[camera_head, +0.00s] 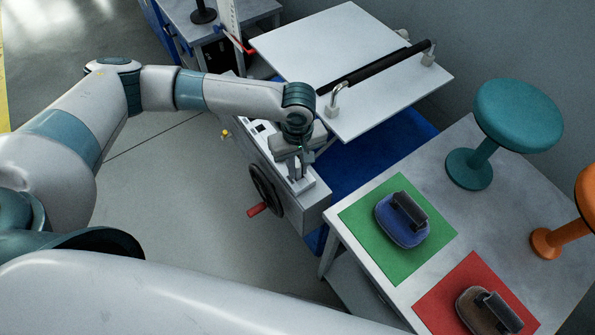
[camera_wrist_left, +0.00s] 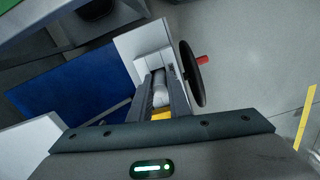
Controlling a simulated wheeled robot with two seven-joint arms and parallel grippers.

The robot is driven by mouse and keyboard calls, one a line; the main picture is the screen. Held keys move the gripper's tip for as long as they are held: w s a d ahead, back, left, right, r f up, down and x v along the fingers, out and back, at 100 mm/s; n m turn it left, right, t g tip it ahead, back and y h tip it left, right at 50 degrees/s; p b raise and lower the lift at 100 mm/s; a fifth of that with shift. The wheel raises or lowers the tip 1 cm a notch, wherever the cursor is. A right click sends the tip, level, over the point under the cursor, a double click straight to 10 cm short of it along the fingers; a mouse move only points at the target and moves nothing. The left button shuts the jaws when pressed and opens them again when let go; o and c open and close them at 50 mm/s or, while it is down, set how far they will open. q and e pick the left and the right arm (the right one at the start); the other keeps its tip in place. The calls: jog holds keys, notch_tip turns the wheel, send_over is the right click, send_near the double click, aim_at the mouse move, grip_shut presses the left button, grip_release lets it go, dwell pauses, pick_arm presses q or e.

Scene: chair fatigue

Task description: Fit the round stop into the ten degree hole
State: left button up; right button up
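My left gripper (camera_head: 297,168) points down at the end plate of the grey machine box (camera_head: 312,207), beside the black handwheel. In the left wrist view the two dark fingers (camera_wrist_left: 161,80) close around a pale grey rounded piece (camera_wrist_left: 160,92), which looks like the round stop, with a yellow part (camera_wrist_left: 161,115) nearer the palm. Its far end lies close to the light block on the box; whether it touches or enters a hole is hidden. The ten degree hole cannot be made out. My right gripper is not in view.
The black handwheel (camera_head: 264,188) with a red handle (camera_head: 257,209) is on the box's side. A white board with a black bar (camera_head: 365,72) lies behind. At right, a table holds a green mat (camera_head: 372,238), a red mat (camera_head: 440,309), a teal stool (camera_head: 518,115) and an orange stool (camera_head: 546,243).

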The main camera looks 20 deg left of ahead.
pick_arm(q)
grip_shut()
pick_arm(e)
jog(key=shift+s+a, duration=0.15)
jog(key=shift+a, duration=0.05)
pick_arm(q)
jog(key=shift+r, duration=0.1)
